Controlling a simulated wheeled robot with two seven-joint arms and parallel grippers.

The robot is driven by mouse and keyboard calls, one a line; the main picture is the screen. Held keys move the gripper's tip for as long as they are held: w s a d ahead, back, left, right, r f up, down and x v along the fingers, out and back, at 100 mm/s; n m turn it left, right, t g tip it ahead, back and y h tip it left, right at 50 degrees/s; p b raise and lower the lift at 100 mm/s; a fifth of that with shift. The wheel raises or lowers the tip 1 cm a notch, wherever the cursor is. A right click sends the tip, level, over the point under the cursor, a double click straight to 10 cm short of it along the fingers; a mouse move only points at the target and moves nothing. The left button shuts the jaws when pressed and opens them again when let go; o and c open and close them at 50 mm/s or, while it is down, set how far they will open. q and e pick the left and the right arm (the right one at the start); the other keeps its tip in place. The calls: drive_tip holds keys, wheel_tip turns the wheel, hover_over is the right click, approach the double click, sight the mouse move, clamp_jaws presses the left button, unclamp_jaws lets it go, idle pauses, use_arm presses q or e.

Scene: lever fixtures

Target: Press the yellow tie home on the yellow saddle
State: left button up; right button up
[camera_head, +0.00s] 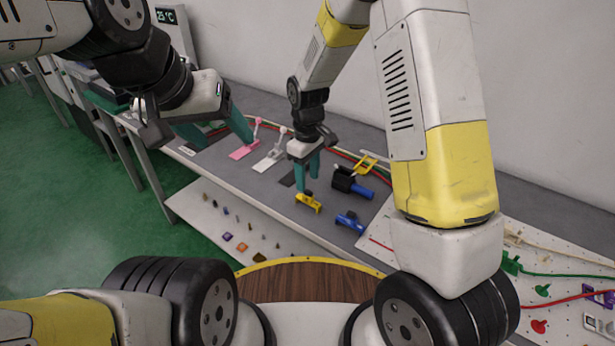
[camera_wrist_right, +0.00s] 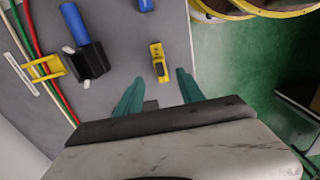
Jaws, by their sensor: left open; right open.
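A small yellow piece (camera_head: 308,203) with a dark slot lies on the grey bench, and it also shows in the right wrist view (camera_wrist_right: 157,62). A yellow open frame (camera_head: 365,164) sits at the cables by a black holder; the right wrist view shows its crossbars (camera_wrist_right: 43,68). I cannot tell for sure which of these is the tie or the saddle. My right gripper (camera_head: 307,182) is open and empty, pointing down just above the small yellow piece, which lies ahead of its fingertips in the wrist view. My left gripper (camera_head: 226,143) is open and empty near a pink lever fixture.
The black holder (camera_wrist_right: 90,60) carries a blue cylinder (camera_head: 362,191). A blue piece (camera_head: 348,222) lies near the bench's front edge. Pink (camera_head: 244,152) and white (camera_head: 268,161) lever fixtures stand to the left. Red and green cables run along the back. A lower shelf (camera_head: 205,205) holds several small parts.

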sight(308, 194)
wheel_tip(308, 194, down, 7)
drive_tip(key=shift+s+f, duration=0.1)
idle(0.3)
drive_tip(key=shift+c, duration=0.4)
clamp_jaws()
